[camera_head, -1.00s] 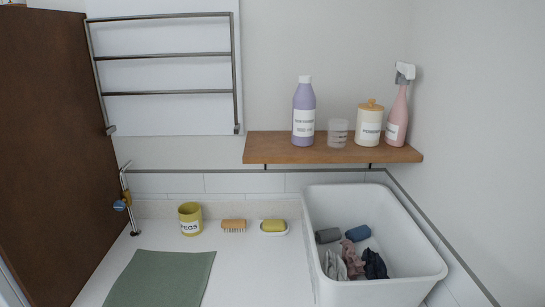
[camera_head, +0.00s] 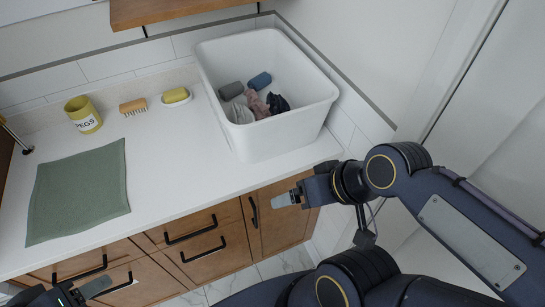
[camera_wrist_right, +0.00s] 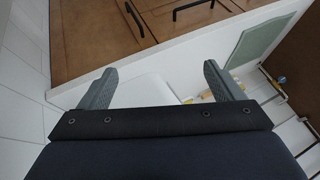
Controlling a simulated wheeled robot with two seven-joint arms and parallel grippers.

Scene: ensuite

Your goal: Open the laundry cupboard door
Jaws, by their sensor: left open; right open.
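The laundry cupboard door (camera_head: 284,218) is a brown wooden front under the counter, below the white tub, and looks shut. Its black upright bar handle (camera_head: 253,212) is near its left edge. In the right wrist view the door (camera_wrist_right: 85,40) and handle (camera_wrist_right: 134,20) show at the top, upside down. My right gripper (camera_head: 285,200) is in front of the door in the head view, to the right of the handle; its open, empty fingers (camera_wrist_right: 160,86) show in the wrist view. My left gripper (camera_head: 85,293) is open at the bottom left, partly cut off, near the drawers.
Wooden drawers (camera_head: 203,246) with black bar handles are left of the door. The white counter (camera_head: 165,180) carries a white tub (camera_head: 270,140) with cloths, a green mat (camera_head: 80,190), a yellow peg pot (camera_head: 84,115), a brush and a soap dish. A white wall is on the right.

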